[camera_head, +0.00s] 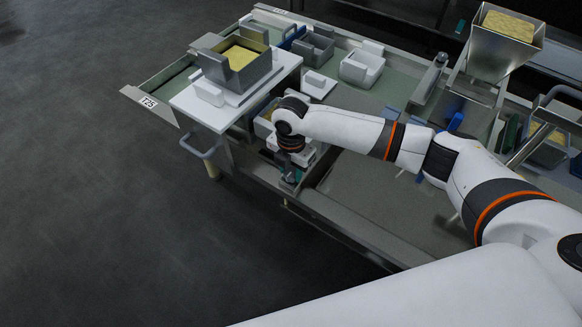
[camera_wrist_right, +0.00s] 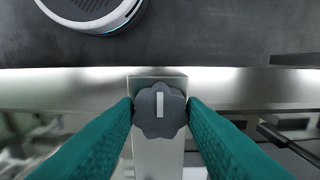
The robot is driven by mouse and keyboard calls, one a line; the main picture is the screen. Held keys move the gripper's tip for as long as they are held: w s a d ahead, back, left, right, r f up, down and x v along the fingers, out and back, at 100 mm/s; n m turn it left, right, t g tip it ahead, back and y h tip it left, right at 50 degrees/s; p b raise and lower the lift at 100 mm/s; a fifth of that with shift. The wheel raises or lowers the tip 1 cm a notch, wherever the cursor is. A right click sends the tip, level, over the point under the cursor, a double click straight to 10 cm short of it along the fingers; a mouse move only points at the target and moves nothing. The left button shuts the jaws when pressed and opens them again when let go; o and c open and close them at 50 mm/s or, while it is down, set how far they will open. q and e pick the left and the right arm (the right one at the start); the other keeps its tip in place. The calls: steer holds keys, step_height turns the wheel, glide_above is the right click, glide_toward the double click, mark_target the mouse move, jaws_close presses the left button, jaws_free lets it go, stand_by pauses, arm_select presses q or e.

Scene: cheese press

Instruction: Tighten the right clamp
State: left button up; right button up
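The right clamp's knob (camera_wrist_right: 160,110) is dark grey and lobed, with a pale bar mark standing upright in the picture, in the right wrist view. It sits on a light metal post (camera_wrist_right: 158,160). My right gripper (camera_wrist_right: 160,106) has its two teal fingers on either side of the knob, with the tips against its left and right edges. In the head view my right gripper (camera_head: 290,178) points down at the table's front edge, beside the white platform; the knob is hidden there. My left gripper is not in view.
A white platform (camera_head: 185,100) holds a grey box with yellow contents (camera_head: 238,60). Grey (camera_head: 313,47) and white (camera_head: 362,66) containers stand behind. A steel hopper (camera_head: 500,45) stands at the back right. The floor at left is clear.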

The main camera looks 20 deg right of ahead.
steer(key=shift+c, duration=1)
steer(key=shift+r+m+p, duration=0.2)
steer(key=shift+m+p, duration=0.1)
steer(key=shift+p, duration=0.4)
steer(key=m+p, duration=0.8)
steer(key=p, duration=0.1)
steer(key=shift+r+p, duration=0.1)
steer(key=shift+p, duration=0.3)
steer(key=m+p, duration=0.2)
steer(key=m, duration=0.2)
steer(key=shift+p, duration=0.35)
steer(key=shift+f+m+p, duration=0.2)
steer(key=shift+m+p, duration=0.8)
steer(key=shift+m, duration=0.8)
steer(key=o, duration=1)
steer(key=shift+c, duration=0.2)
